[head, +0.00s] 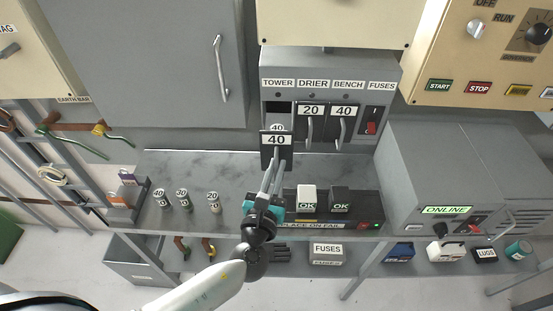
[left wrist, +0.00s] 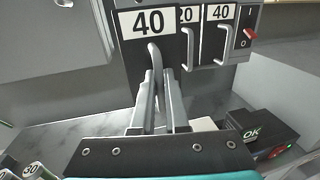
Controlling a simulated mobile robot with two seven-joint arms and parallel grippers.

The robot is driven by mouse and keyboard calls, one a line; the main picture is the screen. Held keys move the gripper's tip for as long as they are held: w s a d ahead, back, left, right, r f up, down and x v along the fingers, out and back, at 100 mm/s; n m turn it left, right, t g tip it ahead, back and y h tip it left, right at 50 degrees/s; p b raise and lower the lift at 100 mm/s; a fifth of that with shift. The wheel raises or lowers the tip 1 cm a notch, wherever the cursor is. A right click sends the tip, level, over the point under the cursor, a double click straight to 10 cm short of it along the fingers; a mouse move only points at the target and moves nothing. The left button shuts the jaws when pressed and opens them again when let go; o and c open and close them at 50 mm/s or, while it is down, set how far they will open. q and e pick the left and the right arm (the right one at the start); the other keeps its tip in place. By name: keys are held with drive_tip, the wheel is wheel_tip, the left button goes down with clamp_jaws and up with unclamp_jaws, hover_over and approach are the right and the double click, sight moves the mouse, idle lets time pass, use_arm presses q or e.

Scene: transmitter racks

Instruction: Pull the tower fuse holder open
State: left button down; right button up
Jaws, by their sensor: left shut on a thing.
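The tower fuse holder (head: 264,151), a dark block marked 40, stands out and lower than its neighbours under the TOWER label. A dark gap shows above it, with a fuse top (head: 277,128) marked 40 behind its front plate. My left gripper (head: 274,167) is shut on the holder's grey handle. In the left wrist view the fingers (left wrist: 158,88) close around the lower part of the handle (left wrist: 154,55), below the 40 label. The fingers hide part of the handle. My right gripper is in neither view.
DRIER (head: 310,110) and BENCH (head: 343,111) holders sit flush beside it, near a red switch (head: 372,127). Several loose fuses (head: 183,200) stand on the bench's left. A tester (head: 368,209) showing OK lies right of my gripper. A grey ONLINE box (head: 430,165) stands at right.

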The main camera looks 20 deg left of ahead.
use_arm(q)
drive_tip(key=shift+w, duration=0.1)
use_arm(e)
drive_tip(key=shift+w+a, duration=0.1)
use_arm(q)
drive_tip(key=c, duration=1.2)
unclamp_jaws()
drive_tip(key=shift+c, duration=0.2)
drive_tip(key=shift+o, duration=0.2)
drive_tip(key=s+d+b, duration=0.1)
drive_tip(key=s+b, duration=0.1)
drive_tip(key=s, duration=1.3)
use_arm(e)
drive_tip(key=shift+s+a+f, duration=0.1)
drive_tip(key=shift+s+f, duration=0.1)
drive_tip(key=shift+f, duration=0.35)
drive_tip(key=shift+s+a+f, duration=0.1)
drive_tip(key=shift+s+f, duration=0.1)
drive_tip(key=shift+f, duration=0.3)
use_arm(q)
drive_tip(key=shift+s+d, duration=0.1)
